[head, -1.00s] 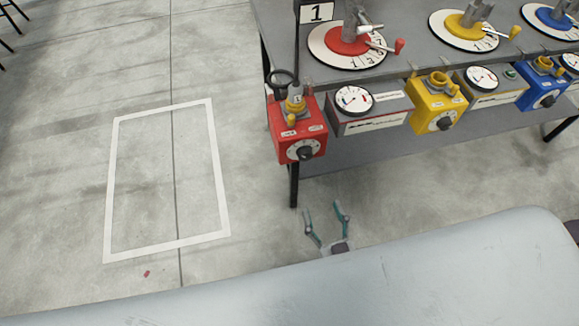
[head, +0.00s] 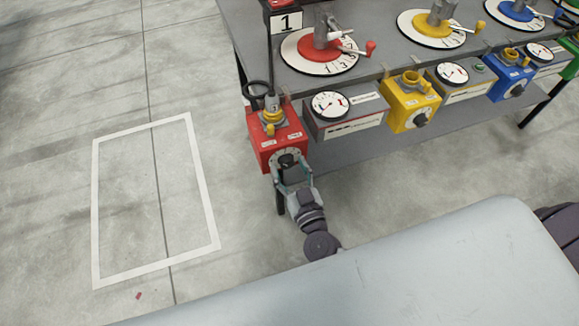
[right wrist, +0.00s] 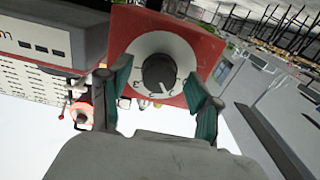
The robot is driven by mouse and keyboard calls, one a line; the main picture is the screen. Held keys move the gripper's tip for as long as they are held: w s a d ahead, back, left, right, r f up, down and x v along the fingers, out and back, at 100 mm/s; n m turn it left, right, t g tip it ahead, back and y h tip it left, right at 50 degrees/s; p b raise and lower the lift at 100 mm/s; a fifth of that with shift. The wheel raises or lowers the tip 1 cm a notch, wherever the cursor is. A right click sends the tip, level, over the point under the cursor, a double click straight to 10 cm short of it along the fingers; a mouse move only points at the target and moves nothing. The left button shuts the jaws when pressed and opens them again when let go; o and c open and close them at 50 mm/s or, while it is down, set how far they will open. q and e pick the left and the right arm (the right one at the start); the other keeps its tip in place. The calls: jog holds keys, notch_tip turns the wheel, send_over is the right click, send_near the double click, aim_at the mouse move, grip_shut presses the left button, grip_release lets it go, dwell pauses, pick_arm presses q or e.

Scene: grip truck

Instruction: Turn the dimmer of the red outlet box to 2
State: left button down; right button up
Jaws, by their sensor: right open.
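The red outlet box (head: 277,136) hangs at the left front corner of the grey table. Its black dimmer knob (head: 287,160) sits on a round white dial low on its front. In the right wrist view the dimmer knob (right wrist: 159,73) is near the middle of the white dial (right wrist: 140,45), with a pale pointer mark; the dial's numbers are too small to read surely. My right gripper (head: 291,170) is open just in front of the dial. In the wrist view its two teal-padded fingers (right wrist: 160,95) stand on either side of the knob, apart from it. My left gripper is not in view.
A grey meter box (head: 345,112) hangs just right of the red box, then a yellow outlet box (head: 411,101) and a blue one (head: 510,73). A red dial plate (head: 318,50) stands on the table above.

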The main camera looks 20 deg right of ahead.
jog(key=c, duration=1.1)
jog(key=shift+c, duration=0.2)
jog(key=m+p, duration=0.1)
jog(key=m, duration=0.2)
jog(key=shift+m, duration=0.3)
jog(key=shift+a+m, duration=0.1)
jog(key=shift+m, duration=1.9)
jog(key=o, duration=1.1)
